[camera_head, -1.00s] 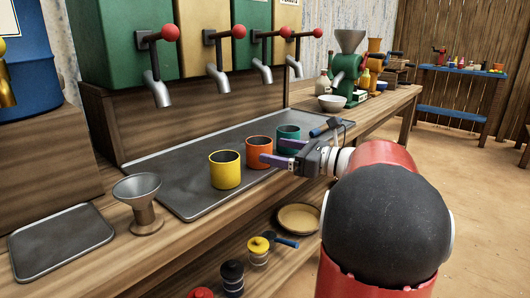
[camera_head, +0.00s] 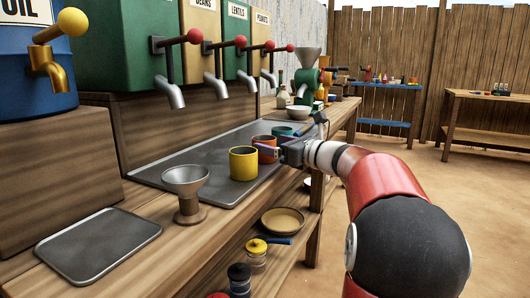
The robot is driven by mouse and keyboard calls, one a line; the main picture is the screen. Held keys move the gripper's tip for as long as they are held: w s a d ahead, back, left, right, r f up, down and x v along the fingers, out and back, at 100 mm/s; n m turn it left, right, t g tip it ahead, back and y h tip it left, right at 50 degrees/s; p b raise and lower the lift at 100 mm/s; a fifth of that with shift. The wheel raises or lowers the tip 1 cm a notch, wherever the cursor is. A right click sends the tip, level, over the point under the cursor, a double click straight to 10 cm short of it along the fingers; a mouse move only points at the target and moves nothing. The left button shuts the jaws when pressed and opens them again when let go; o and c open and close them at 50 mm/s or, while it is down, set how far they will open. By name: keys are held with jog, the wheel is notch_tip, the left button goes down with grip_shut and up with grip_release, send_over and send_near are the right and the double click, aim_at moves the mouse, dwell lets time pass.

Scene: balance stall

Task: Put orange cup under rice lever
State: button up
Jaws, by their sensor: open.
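The orange cup (camera_head: 261,140) stands upright on the dark metal tray (camera_head: 180,171), between a yellow cup (camera_head: 243,164) in front and a teal cup (camera_head: 283,131) behind. Several red-knobbed levers with spouts line the dispensers. Readable labels say beans (camera_head: 204,5), lentils (camera_head: 238,12) and peanuts (camera_head: 264,16). The leftmost green dispenser (camera_head: 115,45) and its lever (camera_head: 194,37) show no label here; no rice label is visible.
A blue oil drum (camera_head: 30,75) is at the left. A white bowl (camera_head: 298,112) and green grinder (camera_head: 306,80) stand beyond the tray. A plate (camera_head: 283,221) is on the lower shelf.

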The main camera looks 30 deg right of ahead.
aim_at(261, 137)
jog(key=x, duration=0.5)
jog(key=shift+r, duration=0.1)
jog(key=c, duration=1.1)
jog(key=shift+r, duration=0.1)
jog(key=shift+c, duration=0.2)
notch_tip(261, 137, up, 20)
jog(key=p, duration=0.6)
